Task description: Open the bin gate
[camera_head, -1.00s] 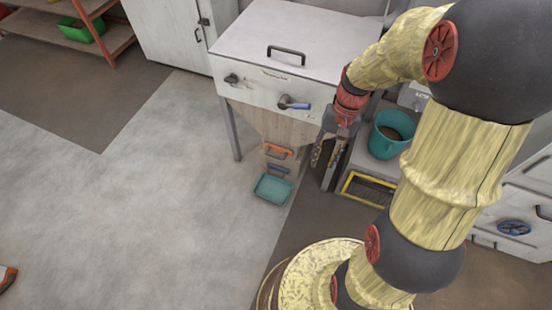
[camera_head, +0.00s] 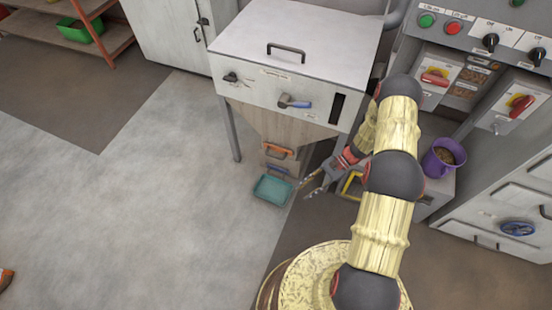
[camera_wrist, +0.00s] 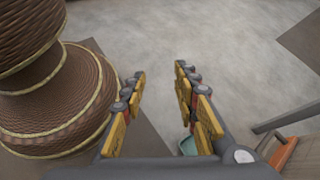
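A white bin (camera_head: 275,85) with a tapering wooden hopper stands at the centre of the head view. At the hopper's lower end are an orange handle (camera_head: 278,151) and a blue handle (camera_head: 278,170), one above the other. I cannot tell which of them belongs to the gate. A teal tray (camera_head: 272,190) sits below them. My gripper (camera_head: 306,189) is open and empty, low and to the right of the tray and handles, apart from them. In the wrist view its fingers (camera_wrist: 160,72) are spread over bare floor; the orange handle (camera_wrist: 283,153) shows at lower right.
A bin leg stands between the wrist view's centre and right edge. A yellow-edged opening (camera_head: 350,184) lies beside my forearm. A purple bucket (camera_head: 443,157) stands by the control cabinet (camera_head: 465,75). The floor left of the tray is clear.

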